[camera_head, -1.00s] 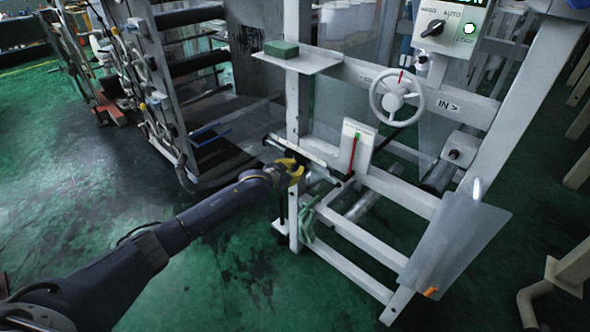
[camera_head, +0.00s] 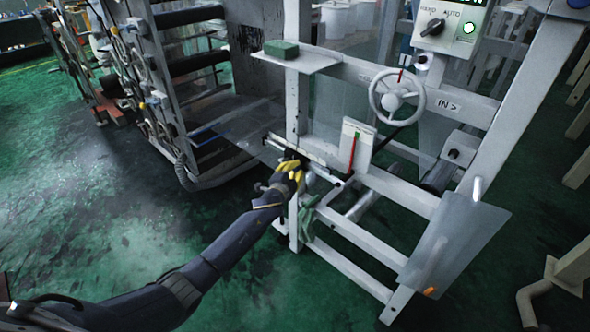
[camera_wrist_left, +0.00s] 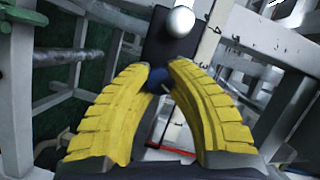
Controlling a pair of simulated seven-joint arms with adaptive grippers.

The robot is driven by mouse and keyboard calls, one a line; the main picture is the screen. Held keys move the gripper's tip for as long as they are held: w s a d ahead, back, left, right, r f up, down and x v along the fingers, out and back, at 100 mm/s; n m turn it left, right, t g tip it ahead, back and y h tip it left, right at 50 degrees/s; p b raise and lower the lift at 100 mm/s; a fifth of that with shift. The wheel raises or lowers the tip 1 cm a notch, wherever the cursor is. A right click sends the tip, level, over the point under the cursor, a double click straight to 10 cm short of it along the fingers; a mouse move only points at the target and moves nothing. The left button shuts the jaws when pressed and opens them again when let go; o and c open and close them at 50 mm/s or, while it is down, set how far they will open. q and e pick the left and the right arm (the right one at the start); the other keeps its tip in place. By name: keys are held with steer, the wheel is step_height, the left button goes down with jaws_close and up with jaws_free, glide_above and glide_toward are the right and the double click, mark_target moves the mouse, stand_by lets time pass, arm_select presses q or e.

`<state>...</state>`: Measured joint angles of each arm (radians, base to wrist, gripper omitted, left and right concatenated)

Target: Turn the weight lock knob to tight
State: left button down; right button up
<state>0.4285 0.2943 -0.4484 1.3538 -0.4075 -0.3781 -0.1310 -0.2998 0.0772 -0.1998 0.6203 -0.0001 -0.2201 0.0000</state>
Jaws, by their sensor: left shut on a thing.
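My left gripper (camera_head: 293,171), with yellow ribbed fingers, is at the left end of the metal bar on the white frame. In the left wrist view its fingertips (camera_wrist_left: 160,77) close around a small dark blue knob (camera_wrist_left: 157,80), which I take to be the weight lock knob. The knob stands in front of a dark block (camera_wrist_left: 172,45), which seems to be the weight. A white rounded end (camera_wrist_left: 180,22) shows just beyond the fingertips. In the head view the gripper hides the knob, and I cannot read its tightness. My right gripper is not in view.
The white frame (camera_head: 375,252) carries a handwheel (camera_head: 397,95), a scale plate with a red pointer (camera_head: 355,147) and a shelf with a green block (camera_head: 281,49). A green cloth (camera_head: 306,217) hangs below the gripper. Open green floor (camera_head: 90,210) lies to the left.

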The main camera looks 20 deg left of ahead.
arm_select(q)
steer(key=shift+m+t, duration=0.5)
steer(key=shift+m, duration=0.7)
steer(key=c, duration=1.4)
jaws_free()
steer(key=shift+o, duration=0.2)
steer(key=s, duration=1.2)
steer(key=shift+a+r, duration=0.15)
steer(key=shift+a, duration=0.25)
